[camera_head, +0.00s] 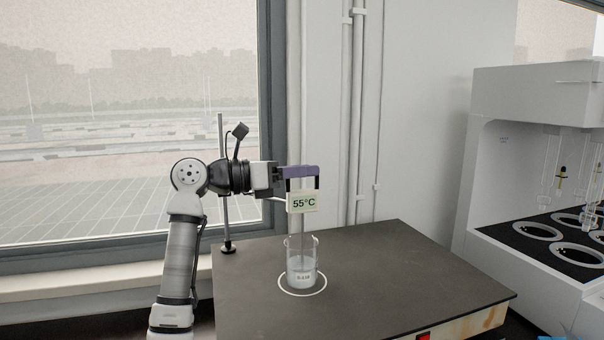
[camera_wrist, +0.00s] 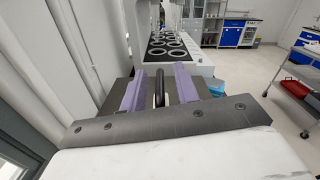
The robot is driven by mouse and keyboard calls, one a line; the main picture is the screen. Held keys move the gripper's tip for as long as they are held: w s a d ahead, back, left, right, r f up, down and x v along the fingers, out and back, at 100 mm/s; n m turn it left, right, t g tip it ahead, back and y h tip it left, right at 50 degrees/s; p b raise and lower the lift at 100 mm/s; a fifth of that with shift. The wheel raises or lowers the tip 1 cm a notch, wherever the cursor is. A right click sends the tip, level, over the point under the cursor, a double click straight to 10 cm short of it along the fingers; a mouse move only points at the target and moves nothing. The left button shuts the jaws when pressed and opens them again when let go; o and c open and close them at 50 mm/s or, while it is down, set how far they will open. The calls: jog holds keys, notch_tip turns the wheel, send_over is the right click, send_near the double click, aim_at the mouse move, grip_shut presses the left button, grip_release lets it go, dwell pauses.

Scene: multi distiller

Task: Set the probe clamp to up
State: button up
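The probe clamp is mostly hidden behind my gripper (camera_head: 302,178) in the head view. A thin grey stand rod (camera_head: 222,150) rises at the back left of the hotplate (camera_head: 400,280), with a light horizontal bar partly showing towards the gripper. A 55°C tag (camera_head: 304,202) shows just below the purple fingers. A glass beaker (camera_head: 302,262) with some liquid stands below, inside a white ring. In the wrist view, a dark upright piece (camera_wrist: 159,88), perhaps part of the clamp or probe, lies between the fingers with gaps at both sides. The gripper appears open around it.
A white multi-place apparatus (camera_head: 540,130) with round heating wells (camera_head: 530,230) and glassware stands at the right. A window and its sill are behind my arm. The hotplate's right half is clear. In the wrist view, a metal cart (camera_wrist: 298,75) stands farther right.

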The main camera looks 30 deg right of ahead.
jog(key=shift+d, duration=0.15)
jog(key=shift+c, duration=0.3)
grip_shut()
notch_tip(320, 180, up, 14)
jog(key=p, duration=0.9)
jog(key=shift+f, duration=0.15)
jog(key=shift+o, duration=0.3)
grip_release()
jog(key=shift+s, duration=0.1)
jog(key=shift+f, duration=0.1)
